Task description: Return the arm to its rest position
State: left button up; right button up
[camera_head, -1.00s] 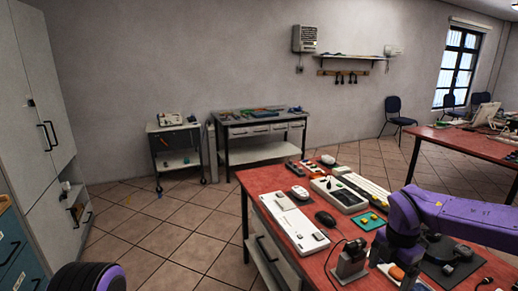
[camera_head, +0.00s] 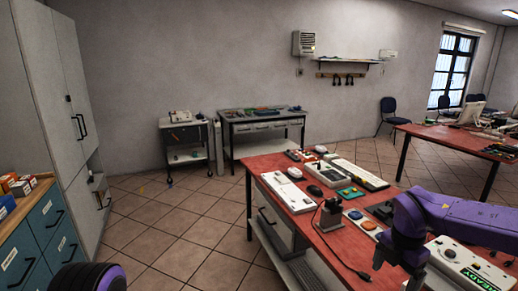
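My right arm (camera_head: 450,212) is purple and comes in from the right over the red table (camera_head: 335,240). Its wrist hangs down near the table's front right part. The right gripper (camera_head: 397,268) is below the wrist, mostly hidden and cut by the lower edge, so its opening is unclear. A rounded black and purple part of my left arm (camera_head: 88,277) shows at the bottom left; the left gripper is out of view. A grey stand-like block (camera_head: 330,214) is left of the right wrist, with a black cable (camera_head: 345,262) lying on the table in front of it.
A drawer cabinet (camera_head: 45,235) stands left; the tiled floor (camera_head: 185,235) between is clear.

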jog(key=w+d+f+n+t+h, duration=0.1)
jog(key=d+f+n+t+h, duration=0.4)
jog(key=n, duration=0.8)
jog(key=s+a+f+n+t+h, duration=0.1)
jog(key=s+a+f+n, duration=0.15)
jog(key=f+n, duration=0.5)
jog(key=s+a+f+n+h, duration=0.1)
jog(key=s+a+f+n, duration=0.15)
jog(key=f+n, duration=0.45)
jog(key=s+f+n+g+y, duration=0.1)
jog(key=s+f+n, duration=0.3)
jog(key=s, duration=0.4)
jog(key=s+a+f+n+g+y, duration=0.1)
jog(key=s+f+n, duration=0.3)
jog(key=s, duration=0.5)
jog(key=s+a+f+n+y+b, duration=0.1)
jog(key=s+f+n, duration=0.3)
jog(key=s+n, duration=0.3)
jog(key=shift+s+g+y, duration=0.3)
jog(key=shift+s+g, duration=0.1)
jog(key=shift+s, duration=0.35)
